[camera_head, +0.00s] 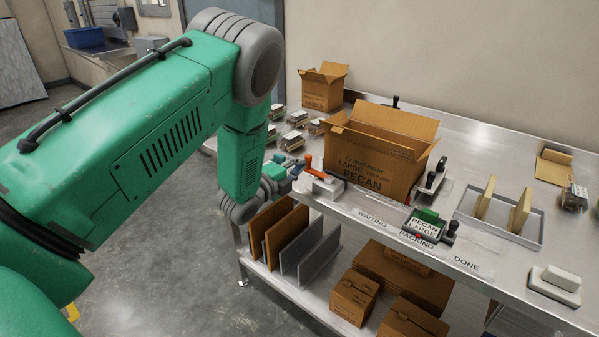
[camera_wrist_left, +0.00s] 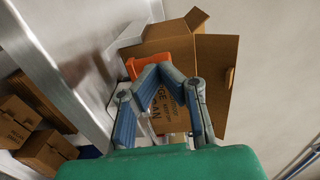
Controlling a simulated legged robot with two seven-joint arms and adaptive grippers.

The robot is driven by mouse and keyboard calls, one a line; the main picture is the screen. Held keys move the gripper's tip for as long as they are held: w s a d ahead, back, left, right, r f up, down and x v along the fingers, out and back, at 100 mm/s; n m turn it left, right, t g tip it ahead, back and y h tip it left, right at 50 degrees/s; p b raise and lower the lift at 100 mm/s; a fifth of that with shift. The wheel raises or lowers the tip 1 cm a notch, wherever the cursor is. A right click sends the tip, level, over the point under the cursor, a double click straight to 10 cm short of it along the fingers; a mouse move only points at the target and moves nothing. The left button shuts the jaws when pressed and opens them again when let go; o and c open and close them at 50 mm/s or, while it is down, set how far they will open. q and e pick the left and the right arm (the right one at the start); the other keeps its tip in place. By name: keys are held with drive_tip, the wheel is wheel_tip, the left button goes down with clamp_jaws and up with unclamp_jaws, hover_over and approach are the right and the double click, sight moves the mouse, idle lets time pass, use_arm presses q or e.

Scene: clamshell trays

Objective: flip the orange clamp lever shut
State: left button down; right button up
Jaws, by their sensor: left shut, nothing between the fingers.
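The orange clamp lever (camera_head: 311,165) is on a pale clamp base (camera_head: 326,185) near the table's front edge, just left of the large pecan box. Part of it stands up. In the left wrist view, the orange part (camera_wrist_left: 148,62) shows just beyond my fingertips. My left gripper (camera_head: 291,168) is at the left of the clamp, close to the lever; I cannot tell whether it touches. In the left wrist view, its fingers (camera_wrist_left: 160,70) are shut and hold nothing. They hide part of the clamp. My right gripper is in neither view.
The open pecan box (camera_head: 372,158) stands close behind and right of the clamp. Small packed trays (camera_head: 297,119) lie beyond my left wrist. Boards and cartons (camera_head: 353,296) fill the lower shelf.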

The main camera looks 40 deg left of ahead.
use_arm(q)
drive_tip(key=shift+w+a+m+h, duration=0.15)
drive_tip(key=shift+w+m+h, duration=0.3)
drive_tip(key=shift+h, duration=0.35)
drive_tip(key=shift+w+a+b, duration=0.1)
drive_tip(key=shift+w+b, duration=0.15)
drive_tip(key=shift+b, duration=0.15)
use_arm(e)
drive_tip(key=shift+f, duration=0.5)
use_arm(q)
drive_tip(key=shift+w+r, duration=0.1)
drive_tip(key=shift+r, duration=0.05)
